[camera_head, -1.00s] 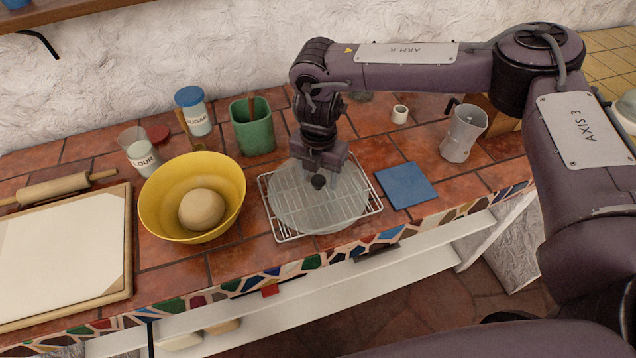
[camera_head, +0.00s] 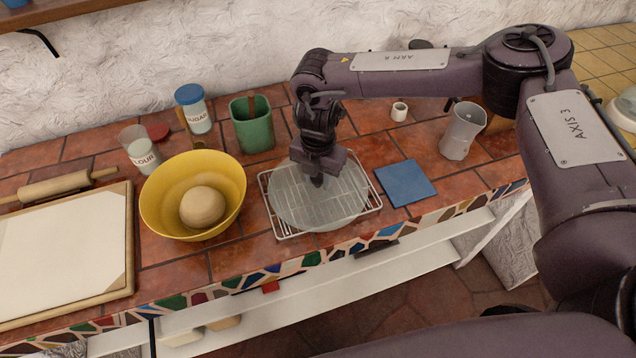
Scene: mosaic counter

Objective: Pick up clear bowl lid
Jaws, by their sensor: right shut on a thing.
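The clear bowl lid (camera_head: 300,205) is a round, see-through disc over the wire rack (camera_head: 369,208) in the middle of the counter. My right gripper (camera_head: 318,180) is above the lid's centre, pointing down, and is shut on the lid's knob, which its fingers mostly hide. I cannot tell whether the lid touches the rack or is just above it. My left gripper is not in view.
A yellow bowl (camera_head: 165,208) with dough (camera_head: 202,207) stands left of the rack. A blue square (camera_head: 405,183) lies to its right. A green pot (camera_head: 252,135) stands behind. A moka pot (camera_head: 462,131) is further right.

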